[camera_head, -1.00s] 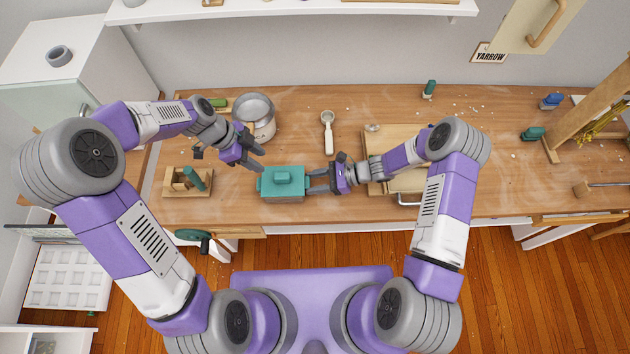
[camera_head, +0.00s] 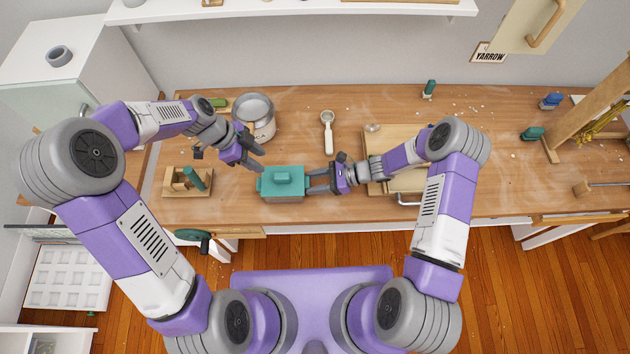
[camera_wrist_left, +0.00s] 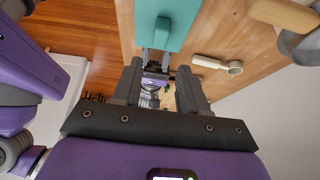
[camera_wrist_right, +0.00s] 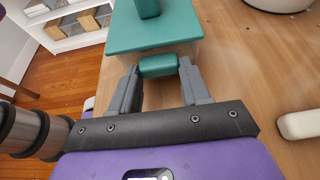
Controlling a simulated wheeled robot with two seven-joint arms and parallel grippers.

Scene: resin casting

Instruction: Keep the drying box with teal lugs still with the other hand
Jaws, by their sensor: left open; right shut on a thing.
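The drying box (camera_head: 283,186) with a teal lid and teal lugs sits on the bench near its front edge. It also shows in the left wrist view (camera_wrist_left: 165,25) and the right wrist view (camera_wrist_right: 150,36). My right gripper (camera_head: 312,181) is at the box's right end, shut on its teal lug (camera_wrist_right: 158,66). My left gripper (camera_head: 254,160) is open and empty, above and to the upper left of the box, apart from it. The lug on the box's left end (camera_head: 259,184) shows free.
A metal pot (camera_head: 255,117) stands behind my left gripper. A white scoop (camera_head: 327,132) lies behind the box. A wooden holder with a teal-handled tool (camera_head: 190,180) is at the left. A wooden board (camera_head: 393,138) lies under my right arm. Bench around the box's front is clear.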

